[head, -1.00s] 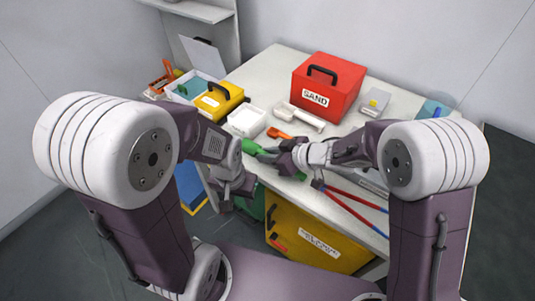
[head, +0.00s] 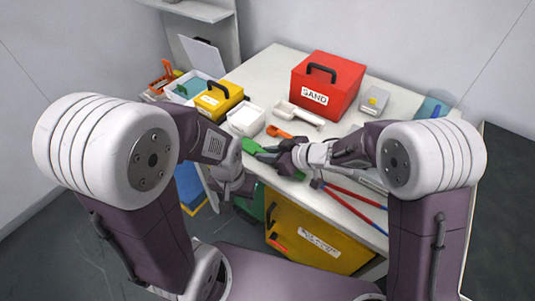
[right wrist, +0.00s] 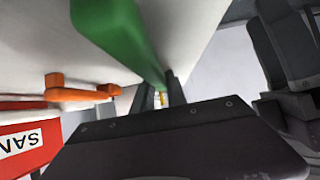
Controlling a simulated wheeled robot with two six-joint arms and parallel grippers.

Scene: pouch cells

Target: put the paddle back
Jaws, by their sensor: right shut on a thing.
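A long green tool, seemingly the paddle (head: 252,147), shows at the table's front left. My right gripper (head: 268,155) is at its near end, low over the table. In the right wrist view the fingers (right wrist: 159,90) are shut on the narrow end of the green paddle (right wrist: 125,35). Its wide part reaches away past the fingertips. I cannot tell whether it touches the table. My left gripper (head: 236,202) hangs beside the table's front left edge, below the tabletop and apart from the paddle. Its fingers are too unclear to judge.
A red SAND box (head: 328,85) stands at the back. A white tray (head: 246,119), a yellow case (head: 218,98) and an orange tool (head: 280,132) lie near the paddle. Red-and-blue rods (head: 352,192) lie at the front. A yellow cabinet (head: 310,240) is under the table (head: 262,62).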

